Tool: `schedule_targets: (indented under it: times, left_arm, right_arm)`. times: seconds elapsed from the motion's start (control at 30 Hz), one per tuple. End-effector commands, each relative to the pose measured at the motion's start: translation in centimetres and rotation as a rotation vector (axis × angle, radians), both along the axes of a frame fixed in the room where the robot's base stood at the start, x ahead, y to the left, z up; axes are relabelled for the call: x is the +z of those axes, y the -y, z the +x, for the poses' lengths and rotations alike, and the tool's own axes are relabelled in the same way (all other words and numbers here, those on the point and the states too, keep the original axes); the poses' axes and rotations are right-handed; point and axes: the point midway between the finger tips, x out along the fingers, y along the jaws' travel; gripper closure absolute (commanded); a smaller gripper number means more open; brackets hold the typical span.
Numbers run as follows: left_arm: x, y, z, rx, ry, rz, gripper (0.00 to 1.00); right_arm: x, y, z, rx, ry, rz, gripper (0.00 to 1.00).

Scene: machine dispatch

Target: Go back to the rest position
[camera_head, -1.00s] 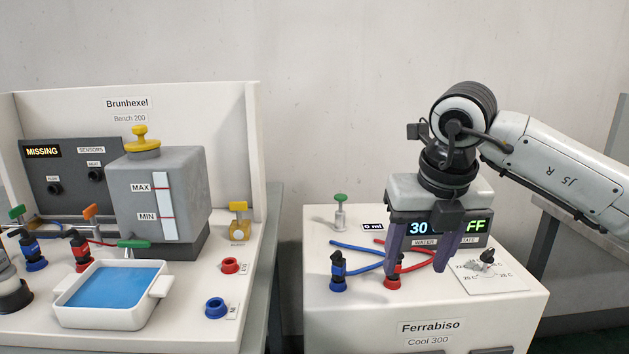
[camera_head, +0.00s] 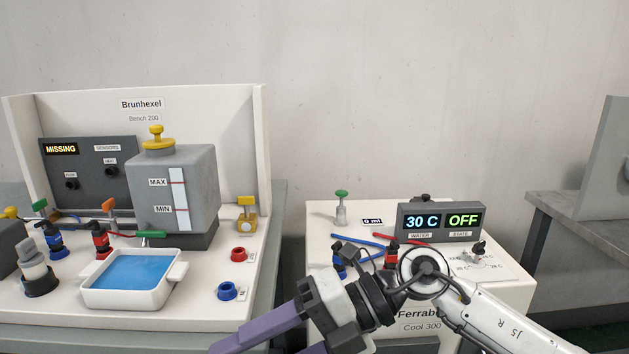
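My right gripper (camera_head: 268,345) is low in the head view, in front of the Ferrabiso Cool 300 machine (camera_head: 512,300). Its two purple fingers are spread apart and point to the lower left. The lower finger is partly cut off by the bottom edge, and nothing shows between the fingers. My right arm covers part of the machine's front and its name label. My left gripper is not in view.
The Brunhexel bench (camera_head: 235,190) stands at left with a grey tank (camera_head: 205,180) and a white tray (camera_head: 130,298) of blue liquid. The Ferrabiso display (camera_head: 442,220) reads 30 C and OFF. A grey table (camera_head: 580,225) stands at right.

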Motion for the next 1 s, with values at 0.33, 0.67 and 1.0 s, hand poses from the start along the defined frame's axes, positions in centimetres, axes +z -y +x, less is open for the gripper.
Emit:
schedule_targets:
  times: [0.33,0.67,1.0]
  left_arm:
    - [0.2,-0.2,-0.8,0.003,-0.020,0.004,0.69]
    - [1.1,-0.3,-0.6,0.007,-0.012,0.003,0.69]
    - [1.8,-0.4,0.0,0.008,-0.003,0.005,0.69]
  right_arm:
    - [4.6,0.4,2.9,-0.474,-0.559,0.802,0.45]
    - [-11.6,13.2,6.6,-1.315,-1.118,1.002,0.45]
    - [-29.9,21.7,-6.0,-1.963,-1.558,0.727,0.45]
